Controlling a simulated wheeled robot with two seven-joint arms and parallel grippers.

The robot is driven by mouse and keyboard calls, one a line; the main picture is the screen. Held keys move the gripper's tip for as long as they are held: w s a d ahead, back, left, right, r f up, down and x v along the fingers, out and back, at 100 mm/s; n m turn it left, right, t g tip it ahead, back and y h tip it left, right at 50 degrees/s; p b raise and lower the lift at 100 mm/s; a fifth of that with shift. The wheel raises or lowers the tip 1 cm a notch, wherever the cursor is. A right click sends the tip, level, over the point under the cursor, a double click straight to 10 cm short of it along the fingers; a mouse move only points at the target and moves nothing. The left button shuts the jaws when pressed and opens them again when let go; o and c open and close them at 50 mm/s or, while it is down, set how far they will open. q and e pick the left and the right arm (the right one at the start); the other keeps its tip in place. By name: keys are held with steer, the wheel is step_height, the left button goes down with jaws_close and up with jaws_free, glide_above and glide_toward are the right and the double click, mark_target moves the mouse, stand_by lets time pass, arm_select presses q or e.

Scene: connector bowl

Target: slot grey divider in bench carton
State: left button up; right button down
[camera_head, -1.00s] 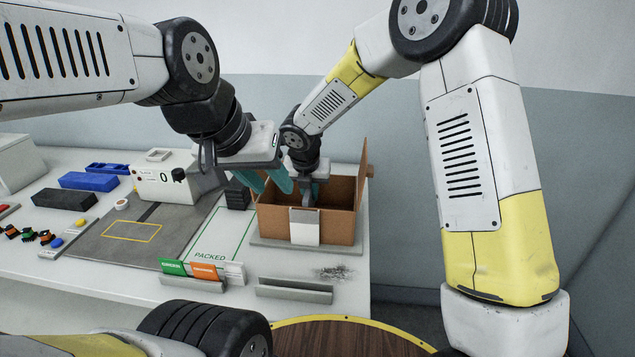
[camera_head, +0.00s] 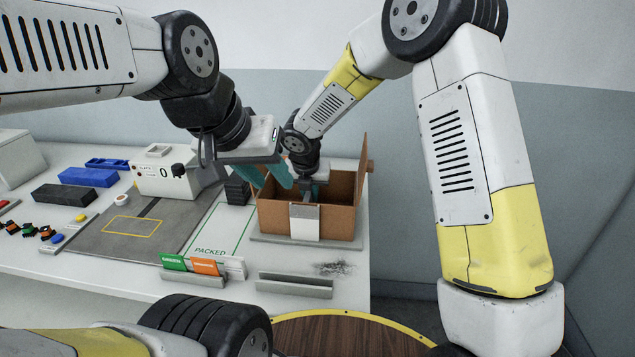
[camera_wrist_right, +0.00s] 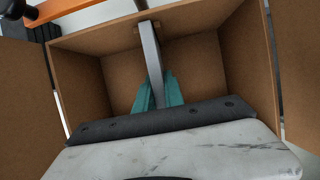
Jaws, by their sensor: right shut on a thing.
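The open brown carton (camera_head: 274,220) stands on the bench with a white label on its front. My right gripper (camera_head: 310,190) reaches down into it. In the right wrist view the teal fingers of my right gripper (camera_wrist_right: 158,95) are shut on the grey divider (camera_wrist_right: 150,50), a thin strip running between them towards a carton wall. The divider's lower edge is hidden, so I cannot tell how deep it sits. My left gripper (camera_head: 268,177) hangs by the carton's left side, its teal fingers apart and empty.
A grey scale-like box (camera_head: 165,178) stands left of the carton. Green and orange cards (camera_head: 190,265) stand in a holder at the front. A grey rail (camera_head: 294,286) lies before the carton. The outlined packed area (camera_head: 215,235) is clear.

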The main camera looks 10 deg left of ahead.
steer(key=shift+f, duration=0.2)
steer(key=c, duration=1.3)
jaws_free()
steer(key=shift+c, duration=0.2)
steer(key=v, duration=0.7)
steer(key=shift+s+r, duration=0.2)
steer(key=shift+r, duration=0.2)
steer(key=shift+a, duration=0.1)
